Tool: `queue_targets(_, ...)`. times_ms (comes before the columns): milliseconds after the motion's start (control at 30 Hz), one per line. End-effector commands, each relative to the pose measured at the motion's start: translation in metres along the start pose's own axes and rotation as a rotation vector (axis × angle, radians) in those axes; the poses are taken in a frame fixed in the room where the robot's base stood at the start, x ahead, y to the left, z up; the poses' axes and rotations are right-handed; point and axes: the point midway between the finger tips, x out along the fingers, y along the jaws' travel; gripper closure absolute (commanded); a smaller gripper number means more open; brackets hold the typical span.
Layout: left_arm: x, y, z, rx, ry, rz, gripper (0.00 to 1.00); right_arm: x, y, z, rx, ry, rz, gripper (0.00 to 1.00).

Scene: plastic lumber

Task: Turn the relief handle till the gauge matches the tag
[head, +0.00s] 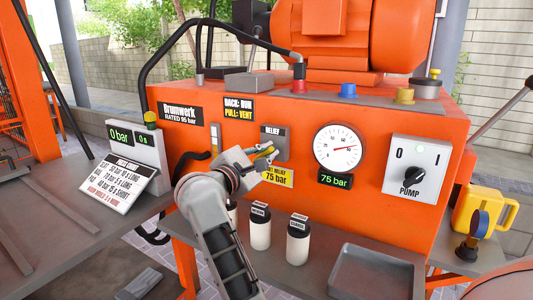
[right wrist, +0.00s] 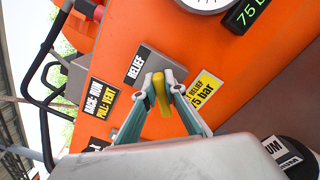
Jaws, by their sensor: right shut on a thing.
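The yellow relief handle (head: 263,150) sits on the grey RELIEF plate (head: 276,139) on the orange panel. My right gripper (head: 266,153) is shut on it. In the right wrist view the handle (right wrist: 161,98) shows between the two fingertips (right wrist: 162,82). The round white gauge (head: 337,149) is right of the plate, its red needle pointing right and slightly up. The green readout (head: 335,180) under it shows 75 bar. The yellow tag (head: 279,177) below the plate reads 75 bar; it also shows in the right wrist view (right wrist: 206,88). My left gripper is not in view.
The PUMP switch box (head: 416,167) is at the panel's right. Bottles (head: 298,240) stand below the panel near my right arm, beside a grey tray (head: 371,273). A sloped list card (head: 118,174) and a 0 bar display (head: 121,134) are at the left.

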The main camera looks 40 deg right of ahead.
Motion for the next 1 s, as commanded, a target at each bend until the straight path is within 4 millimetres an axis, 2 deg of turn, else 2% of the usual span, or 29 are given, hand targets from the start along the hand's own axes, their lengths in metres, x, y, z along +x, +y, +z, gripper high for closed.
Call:
queue_targets(133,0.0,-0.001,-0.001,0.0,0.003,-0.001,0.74,0.0,0.0,0.0,0.0,0.0,0.0,1.0)
queue_targets(167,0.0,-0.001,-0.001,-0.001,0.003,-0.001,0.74,0.0,0.0,0.0,0.0,0.0,0.0,0.84)
queue_targets(200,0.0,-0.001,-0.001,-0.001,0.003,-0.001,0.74,0.0,0.0,0.001,0.0,0.0,0.0,0.74)
queue_targets(233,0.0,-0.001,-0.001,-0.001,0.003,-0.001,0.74,0.0,0.0,0.0,0.0,0.0,0.0,0.72)
queue_targets(667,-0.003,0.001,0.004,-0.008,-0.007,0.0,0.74,0.0,0.006,0.005,0.0,0.0,0.001,0.72)
queue_targets(1000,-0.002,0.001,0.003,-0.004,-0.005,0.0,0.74,0.0,0.051,0.046,0.005,-0.001,0.002,0.72)
